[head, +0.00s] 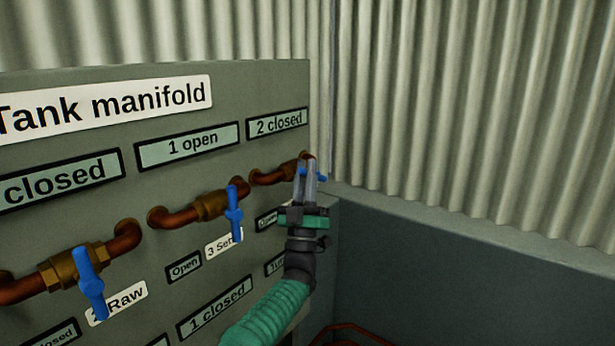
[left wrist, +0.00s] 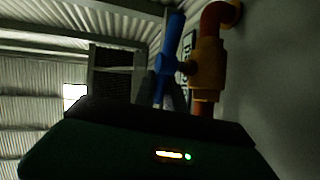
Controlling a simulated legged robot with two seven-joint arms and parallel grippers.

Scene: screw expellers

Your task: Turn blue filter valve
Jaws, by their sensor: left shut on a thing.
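My left gripper (head: 308,172) reaches up from below to the rightmost valve on the grey tank manifold panel. Its two fingers are shut on a blue valve handle (head: 322,174), which they mostly hide. In the left wrist view, the blue handle (left wrist: 173,42) stands nearly upright beside a brass valve body (left wrist: 207,68) on a copper pipe. The handle's lower part is between the dark fingers. The label above this valve (head: 278,123) reads "2 closed". The name label below it is hidden by my gripper, so I cannot tell if it says filter. My right gripper is not in view.
Two other blue-handled valves are to the left: a middle one (head: 234,212) under "1 open" and a nearer one (head: 91,284) labelled "Raw". A corrugated wall (head: 470,110) and a grey low wall (head: 450,270) are on the right.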

